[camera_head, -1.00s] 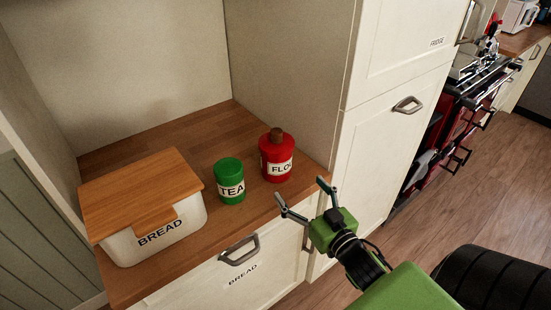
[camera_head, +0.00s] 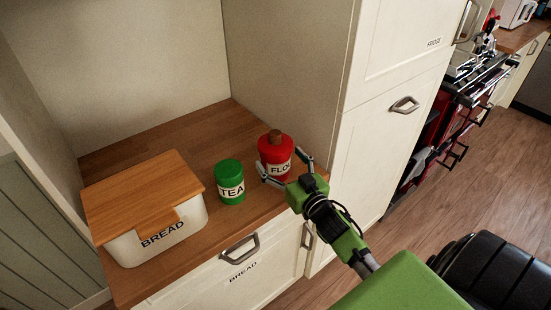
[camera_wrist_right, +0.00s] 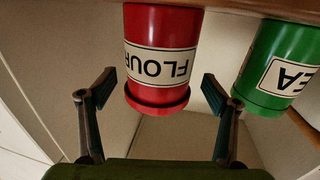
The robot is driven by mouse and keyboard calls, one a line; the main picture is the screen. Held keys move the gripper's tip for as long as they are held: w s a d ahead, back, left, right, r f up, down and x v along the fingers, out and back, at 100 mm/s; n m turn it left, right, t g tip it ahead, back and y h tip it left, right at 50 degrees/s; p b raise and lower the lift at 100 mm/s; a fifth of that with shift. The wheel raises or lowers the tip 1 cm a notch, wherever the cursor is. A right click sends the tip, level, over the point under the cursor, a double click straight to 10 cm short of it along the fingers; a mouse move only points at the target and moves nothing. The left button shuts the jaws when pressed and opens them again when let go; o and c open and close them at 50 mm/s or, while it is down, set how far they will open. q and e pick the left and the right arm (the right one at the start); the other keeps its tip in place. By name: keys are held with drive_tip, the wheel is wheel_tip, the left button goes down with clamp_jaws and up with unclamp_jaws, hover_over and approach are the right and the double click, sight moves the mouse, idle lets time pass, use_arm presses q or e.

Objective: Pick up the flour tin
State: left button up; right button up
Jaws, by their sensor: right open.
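The flour tin (camera_head: 275,151) is a red cylinder with a brown knob and a white label, upright on the wooden counter. My right gripper (camera_head: 284,171) is open, its two fingers reaching to either side of the tin's front. In the right wrist view the flour tin (camera_wrist_right: 163,50) appears upside down, between and beyond the open fingers of the right gripper (camera_wrist_right: 158,92). I cannot tell whether a finger touches it. The left gripper is not in view.
A green tea tin (camera_head: 229,183) stands just left of the flour tin, close to the left finger; it also shows in the right wrist view (camera_wrist_right: 276,65). A bread box (camera_head: 150,238) with a wooden lid sits further left. The alcove's side wall (camera_head: 290,75) rises behind the tin at right.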

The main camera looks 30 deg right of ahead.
sight(275, 148)
drive_tip(key=w, duration=0.3)
drive_tip(key=shift+w+d+r+p, duration=0.1)
drive_tip(key=shift+w+d+p, duration=0.1)
drive_tip(key=shift+w+p, duration=0.15)
drive_tip(key=shift+s, duration=0.1)
drive_tip(key=c, duration=1.4)
drive_tip(key=shift+c, duration=0.2)
drive_tip(key=shift+r, duration=0.1)
drive_tip(key=shift+r, duration=0.75)
drive_tip(key=s+a+r, duration=0.1)
drive_tip(key=r, duration=0.1)
drive_tip(key=s+a+r+b, duration=0.1)
drive_tip(key=s+r, duration=0.1)
drive_tip(key=r, duration=0.1)
drive_tip(key=s+a+r, duration=0.1)
drive_tip(key=r, duration=0.1)
drive_tip(key=shift+s+r+b, duration=0.3)
drive_tip(key=shift+r, duration=0.1)
drive_tip(key=s+a+r+b, duration=0.1)
drive_tip(key=s+a+r, duration=0.2)
drive_tip(key=s, duration=0.4)
drive_tip(key=shift+a+r+b, duration=0.35)
drive_tip(key=shift+a, duration=0.45)
